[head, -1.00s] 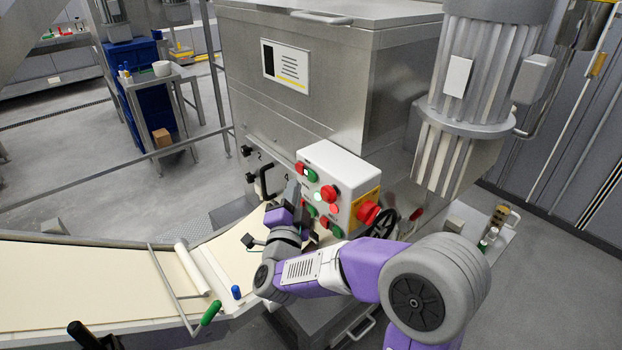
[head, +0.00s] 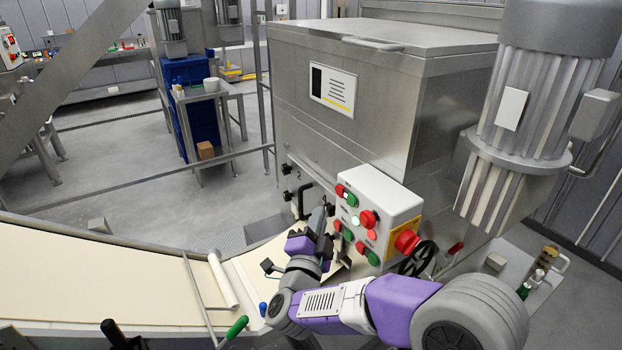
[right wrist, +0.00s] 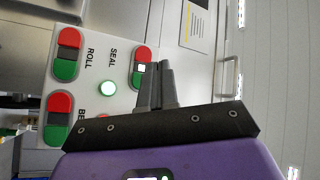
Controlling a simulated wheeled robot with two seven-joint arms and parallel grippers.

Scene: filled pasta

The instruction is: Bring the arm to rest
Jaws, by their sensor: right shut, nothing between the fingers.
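My right gripper (head: 319,216) is shut and empty, in front of the left side of the white control box (head: 402,203) on the steel machine. In the right wrist view its closed fingers (right wrist: 158,75) stand before the box face (right wrist: 84,87), overlapping the area beside the SEAL rocker (right wrist: 143,68). I cannot tell whether the fingertips touch it. A round green lamp (right wrist: 107,89) glows between the ROLL and SEAL switches. My left gripper is not in view.
A red knob (head: 406,241) and black handwheel (head: 418,258) sit right of my wrist. The cream dough belt (head: 90,285) runs along the left, with a white roller (head: 222,280) and a green handle (head: 237,327). Open floor (head: 120,190) lies behind.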

